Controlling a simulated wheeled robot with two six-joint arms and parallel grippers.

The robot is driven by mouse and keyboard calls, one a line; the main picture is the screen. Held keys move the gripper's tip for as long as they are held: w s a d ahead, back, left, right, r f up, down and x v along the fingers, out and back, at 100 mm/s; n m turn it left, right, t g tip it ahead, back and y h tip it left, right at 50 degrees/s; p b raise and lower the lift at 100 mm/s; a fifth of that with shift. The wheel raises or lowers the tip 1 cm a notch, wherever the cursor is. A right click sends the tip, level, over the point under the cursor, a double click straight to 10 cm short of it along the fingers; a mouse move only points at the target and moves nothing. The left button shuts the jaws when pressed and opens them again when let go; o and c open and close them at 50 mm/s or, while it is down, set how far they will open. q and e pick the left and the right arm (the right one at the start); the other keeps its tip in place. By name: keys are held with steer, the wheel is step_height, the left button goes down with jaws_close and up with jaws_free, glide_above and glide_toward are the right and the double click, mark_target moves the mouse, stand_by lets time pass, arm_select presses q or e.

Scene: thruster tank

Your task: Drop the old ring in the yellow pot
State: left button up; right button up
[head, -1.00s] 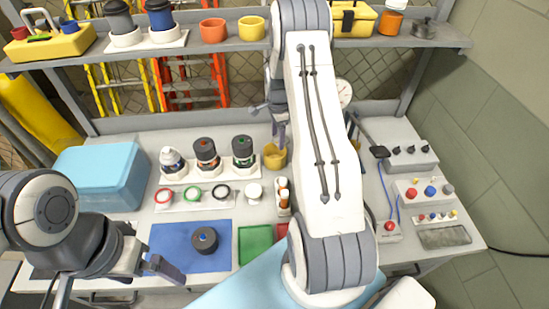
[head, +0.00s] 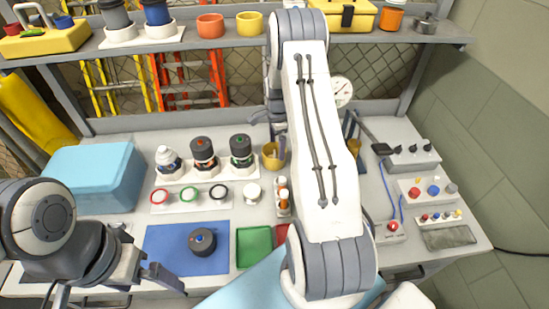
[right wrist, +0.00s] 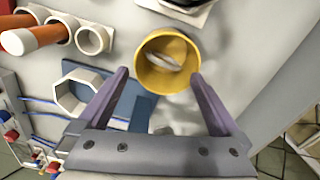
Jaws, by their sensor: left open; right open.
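The yellow pot (head: 269,158) stands on the bench behind the small white cap, left of my right arm. The right wrist view shows the pot (right wrist: 146,75) from above, with a pale, blurred thing (right wrist: 163,61) lying inside; I cannot tell for sure that it is the old ring. My right gripper (right wrist: 160,76) is open, its two purple fingers apart and pointing at the pot, with nothing held between them. My left gripper (head: 165,279) is open and empty at the front of the blue mat. Red, green and black rings (head: 190,193) lie on a white strip.
A dark round part (head: 202,241) sits on the blue mat (head: 165,246). Three housings (head: 204,155) stand in a white rack behind the rings. A blue box (head: 95,175) is at left, a green tray (head: 254,246) in front. Another yellow pot (head: 249,23) is on the shelf.

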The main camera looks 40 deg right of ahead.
step_height(320, 180, up, 10)
steer(key=b, duration=0.2)
steer(key=shift+r+b, duration=0.25)
steer(key=shift+b, duration=0.15)
step_height(320, 180, down, 10)
steer(key=p, duration=0.3)
steer(key=shift+f, duration=0.2)
step_height(320, 180, up, 6)
steer(key=p, duration=0.3)
steer(key=shift+f+p, duration=0.2)
steer(key=shift+p, duration=0.2)
